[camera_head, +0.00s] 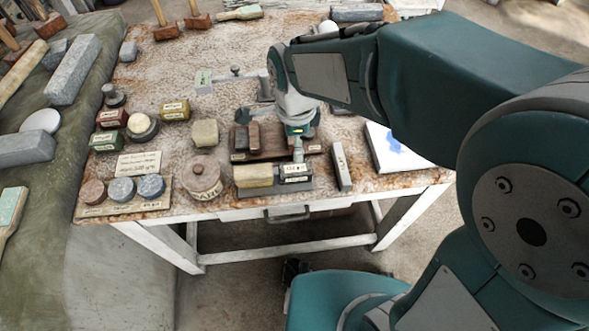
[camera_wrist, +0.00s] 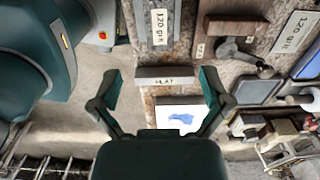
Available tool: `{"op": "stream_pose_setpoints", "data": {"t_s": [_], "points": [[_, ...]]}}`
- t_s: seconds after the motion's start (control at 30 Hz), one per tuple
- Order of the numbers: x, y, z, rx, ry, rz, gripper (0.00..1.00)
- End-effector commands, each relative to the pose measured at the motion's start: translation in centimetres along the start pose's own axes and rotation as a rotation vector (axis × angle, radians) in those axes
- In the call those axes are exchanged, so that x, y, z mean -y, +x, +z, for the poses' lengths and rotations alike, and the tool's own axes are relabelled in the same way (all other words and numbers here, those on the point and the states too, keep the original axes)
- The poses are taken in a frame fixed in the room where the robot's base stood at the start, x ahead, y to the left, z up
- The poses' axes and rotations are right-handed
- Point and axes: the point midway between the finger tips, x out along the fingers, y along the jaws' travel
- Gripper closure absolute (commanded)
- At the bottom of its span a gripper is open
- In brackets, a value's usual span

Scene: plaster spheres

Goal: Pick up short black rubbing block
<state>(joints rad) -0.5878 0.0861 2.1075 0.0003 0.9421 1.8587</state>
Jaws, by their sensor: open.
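A short dark grey block (camera_wrist: 165,82) with a pale label reading like "FLAT" lies in the middle of the wrist view. In the head view the dark bar (camera_head: 341,166) near the table's front edge looks like the same block. My gripper (camera_wrist: 160,90) is open and empty, one finger towards each end of the block. I cannot tell the height between the fingertips and the block. In the head view my arm reaches in from the right and hides part of the table. Dark blocks (camera_head: 254,135) also sit on a brown board left of my gripper.
A block holder labelled 120 (camera_head: 295,182) stands just left of the bar. A white sheet with a blue patch (camera_head: 396,147) lies to its right. Round stones (camera_head: 122,190), a lidded pot (camera_head: 203,176) and small tins (camera_head: 175,109) crowd the left side.

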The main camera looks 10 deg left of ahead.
Motion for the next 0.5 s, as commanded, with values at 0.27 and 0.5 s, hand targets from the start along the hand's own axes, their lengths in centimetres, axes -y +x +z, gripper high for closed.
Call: {"op": "stream_pose_setpoints", "data": {"t_s": [0.27,0.5], "points": [[-0.1,3.4,0.2,-0.003,0.022,0.011,0.03],[0.0,6.0,0.2,-0.002,0.021,0.007,0.03]]}}
